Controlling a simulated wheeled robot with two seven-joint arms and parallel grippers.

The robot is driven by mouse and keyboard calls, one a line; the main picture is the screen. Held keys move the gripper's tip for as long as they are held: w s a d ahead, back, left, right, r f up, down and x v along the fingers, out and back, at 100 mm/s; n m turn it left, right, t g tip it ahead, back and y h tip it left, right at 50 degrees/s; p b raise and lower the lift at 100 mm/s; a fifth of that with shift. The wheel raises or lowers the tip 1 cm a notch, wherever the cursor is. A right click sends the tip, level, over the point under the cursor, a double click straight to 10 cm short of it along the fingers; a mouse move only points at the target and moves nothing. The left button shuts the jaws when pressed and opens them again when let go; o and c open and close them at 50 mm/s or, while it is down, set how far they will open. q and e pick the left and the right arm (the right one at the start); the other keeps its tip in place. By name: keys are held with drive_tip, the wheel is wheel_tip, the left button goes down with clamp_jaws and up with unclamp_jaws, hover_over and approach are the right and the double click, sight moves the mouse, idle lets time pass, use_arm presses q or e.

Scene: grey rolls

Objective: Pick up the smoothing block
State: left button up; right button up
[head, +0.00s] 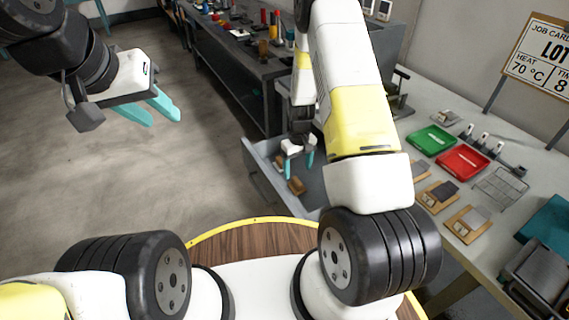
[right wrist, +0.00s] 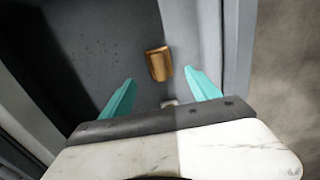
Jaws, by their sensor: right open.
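A small brown block (right wrist: 158,64), which looks like the smoothing block, lies on the grey floor of an open drawer (right wrist: 85,50). In the head view the brown block (head: 297,186) lies just below my right gripper (head: 296,172). My right gripper (right wrist: 159,76) is open and empty, pointing down into the drawer, with the block just beyond its fingertips and roughly between them in the right wrist view. My left gripper (head: 164,122) is open and empty over bare floor.
The drawer's walls (head: 262,180) stand close around my right gripper. The bench (head: 450,275) at the right holds a green tray (head: 431,140), a red tray (head: 463,162), a wire rack (head: 499,188) and wooden pieces. A dark workbench (head: 240,68) stands behind. The floor at left is clear.

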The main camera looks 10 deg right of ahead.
sight(297, 180)
wheel_tip(297, 180, down, 8)
drive_tip(key=shift+f, duration=0.1)
idle(0.4)
drive_tip(key=c, duration=1.5)
drive_tip(key=shift+c, duration=0.2)
wheel_tip(297, 180, up, 10)
drive_tip(key=shift+r, duration=0.1)
